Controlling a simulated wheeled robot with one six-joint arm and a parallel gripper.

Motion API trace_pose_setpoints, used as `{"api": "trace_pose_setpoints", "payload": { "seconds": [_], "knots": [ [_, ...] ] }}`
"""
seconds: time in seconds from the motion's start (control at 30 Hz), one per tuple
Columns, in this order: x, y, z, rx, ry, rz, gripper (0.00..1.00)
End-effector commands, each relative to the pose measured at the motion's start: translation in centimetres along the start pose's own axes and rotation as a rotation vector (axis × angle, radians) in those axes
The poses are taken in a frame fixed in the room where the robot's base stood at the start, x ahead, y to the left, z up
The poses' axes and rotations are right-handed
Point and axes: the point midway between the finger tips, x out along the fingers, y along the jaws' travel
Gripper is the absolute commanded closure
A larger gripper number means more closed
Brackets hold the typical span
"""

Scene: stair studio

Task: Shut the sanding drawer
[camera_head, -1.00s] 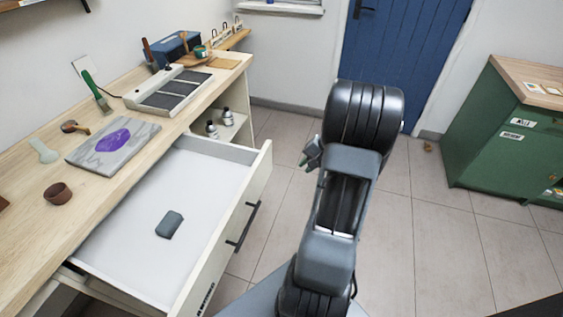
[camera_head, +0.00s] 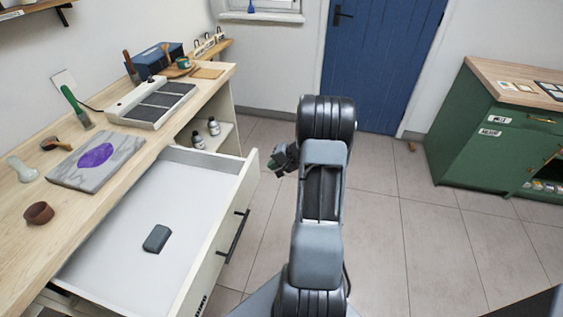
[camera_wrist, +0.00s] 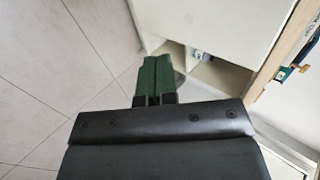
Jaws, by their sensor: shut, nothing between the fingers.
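The sanding drawer (camera_head: 196,172) stands pulled well out of the workbench in the head view. Its pale front panel carries a dark bar handle (camera_head: 233,237). A grey block (camera_head: 156,238) lies on the drawer floor. My gripper (camera_head: 275,165) is to the right of the drawer's far front corner, apart from the handle. In the wrist view my gripper's green fingers (camera_wrist: 153,75) are together with nothing between them, above the floor tiles and near the bench's open shelf.
The workbench (camera_head: 70,208) holds a slab with a purple oval (camera_head: 97,156), a brown bowl (camera_head: 39,213) and a panelled device (camera_head: 152,102). Bottles (camera_head: 198,140) stand on the open shelf. A green cabinet (camera_head: 480,150) is at right. Tiled floor lies clear between.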

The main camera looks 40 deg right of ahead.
Motion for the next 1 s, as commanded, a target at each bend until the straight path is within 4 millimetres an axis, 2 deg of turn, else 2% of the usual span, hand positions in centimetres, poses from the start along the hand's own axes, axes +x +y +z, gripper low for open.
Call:
{"api": "trace_pose_setpoints", "payload": {
  "seconds": [0.03,0.2,0.7,0.73,1.0],
  "knots": [
    [0.4,-0.7,0.0,-0.003,-0.001,0.0,1.0],
    [1.5,-1.7,0.0,-0.001,-0.001,0.0,1.0],
    [2.1,-2.2,0.0,0.001,0.001,0.0,1.0],
    [2.6,-2.6,0.9,0.0,-0.002,0.0,1.0],
    [3.0,-2.6,-0.5,0.01,0.014,-0.001,1.0]
  ]
}}
